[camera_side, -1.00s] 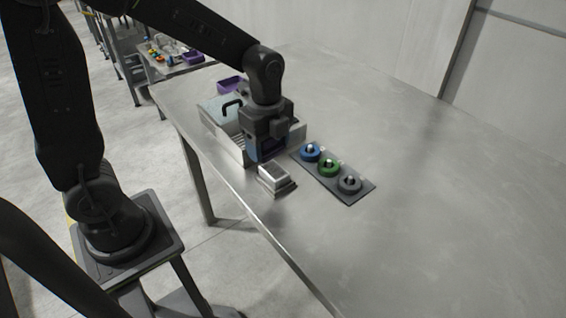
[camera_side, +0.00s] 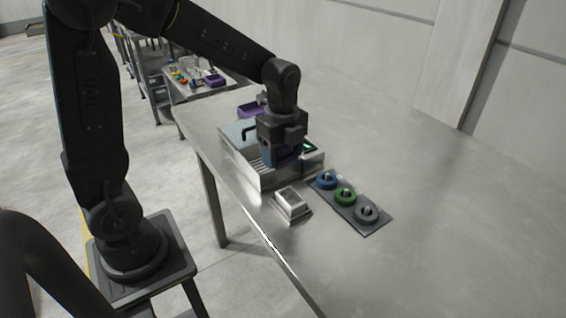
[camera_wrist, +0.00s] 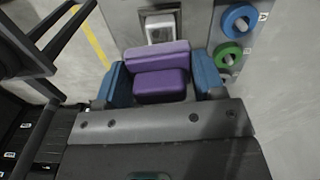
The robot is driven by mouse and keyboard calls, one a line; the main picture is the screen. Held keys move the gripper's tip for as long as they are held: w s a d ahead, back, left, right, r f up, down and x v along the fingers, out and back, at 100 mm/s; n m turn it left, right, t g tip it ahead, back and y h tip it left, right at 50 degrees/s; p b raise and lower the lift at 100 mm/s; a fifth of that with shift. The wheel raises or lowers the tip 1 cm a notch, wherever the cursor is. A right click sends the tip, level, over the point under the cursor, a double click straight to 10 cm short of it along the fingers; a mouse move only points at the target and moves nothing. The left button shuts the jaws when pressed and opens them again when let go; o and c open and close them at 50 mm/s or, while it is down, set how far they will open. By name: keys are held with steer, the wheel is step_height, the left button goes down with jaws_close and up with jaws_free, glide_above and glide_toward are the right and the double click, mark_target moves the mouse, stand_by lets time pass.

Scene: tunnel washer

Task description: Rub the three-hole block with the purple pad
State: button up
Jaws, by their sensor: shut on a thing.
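My gripper (camera_side: 280,158) is shut on the purple pad (camera_wrist: 160,86); its blue fingers are on either side of the pad in the wrist view (camera_wrist: 162,80). In the side view the pad is mostly hidden by the fingers. A small pale grey block (camera_side: 291,198) sits in a low metal holder near the table's front edge, and also shows ahead of the pad in the wrist view (camera_wrist: 161,27). It seems to be the three-hole block, but I cannot make out its holes. The pad is above and behind the block in the side view, apart from it.
A metal washer housing (camera_side: 278,178) stands behind and below my gripper. A dark plate (camera_side: 377,223) right of the block bears blue (camera_side: 326,180), green (camera_side: 345,197) and grey (camera_side: 367,213) rings on pegs. A purple tray (camera_side: 249,111) lies behind. The table's right side is clear.

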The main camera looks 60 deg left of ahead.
mark_target(283, 189)
steer(key=shift+f, duration=3.4)
steer(key=shift+d+f, duration=0.45)
steer(key=shift+f, duration=0.2)
steer(key=shift+c, duration=0.2)
steer(key=shift+d, duration=3)
steer(key=shift+a, duration=3.3)
steer(key=shift+a+r, duration=0.1)
steer(key=shift+a, duration=0.15)
steer(key=shift+d+r, duration=0.1)
steer(key=shift+r, duration=3.95)
